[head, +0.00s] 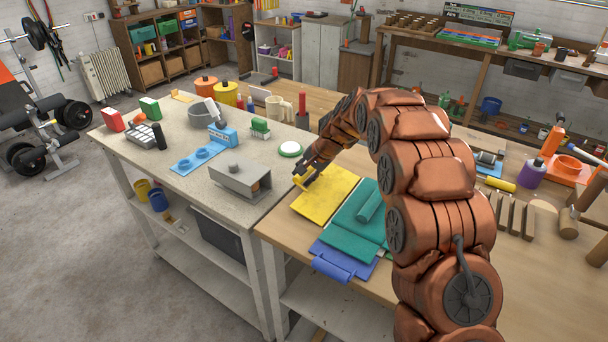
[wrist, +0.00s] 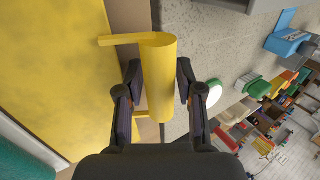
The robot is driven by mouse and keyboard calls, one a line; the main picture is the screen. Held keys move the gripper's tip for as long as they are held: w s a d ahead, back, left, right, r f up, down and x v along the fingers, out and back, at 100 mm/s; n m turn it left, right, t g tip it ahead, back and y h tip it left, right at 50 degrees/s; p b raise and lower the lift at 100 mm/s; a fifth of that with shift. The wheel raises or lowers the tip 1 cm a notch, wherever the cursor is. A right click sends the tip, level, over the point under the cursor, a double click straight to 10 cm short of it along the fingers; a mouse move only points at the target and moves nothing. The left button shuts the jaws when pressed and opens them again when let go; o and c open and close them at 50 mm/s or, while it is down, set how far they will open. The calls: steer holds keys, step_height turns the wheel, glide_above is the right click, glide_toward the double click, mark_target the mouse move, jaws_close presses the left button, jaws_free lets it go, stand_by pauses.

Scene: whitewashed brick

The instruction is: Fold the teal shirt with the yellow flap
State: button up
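The teal shirt (head: 357,234) lies on the wooden worktable as a flat panel with a teal roll (head: 370,206) on top. The yellow flap (head: 326,196) lies spread out flat to its left. A blue flap (head: 343,262) with a rolled edge sticks out at the front. My gripper (head: 303,179) is at the yellow flap's far-left edge. My arm hides the shirt's right side.
A grey-topped bench (head: 200,170) adjoins on the left. It holds a grey metal box (head: 240,180), a blue tray (head: 197,158) and a green-white round lid (head: 290,148). Tools and wooden blocks (head: 515,215) lie right of my arm.

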mark_target(321, 188)
steer(key=v, duration=1.2)
steer(key=shift+c, duration=0.5)
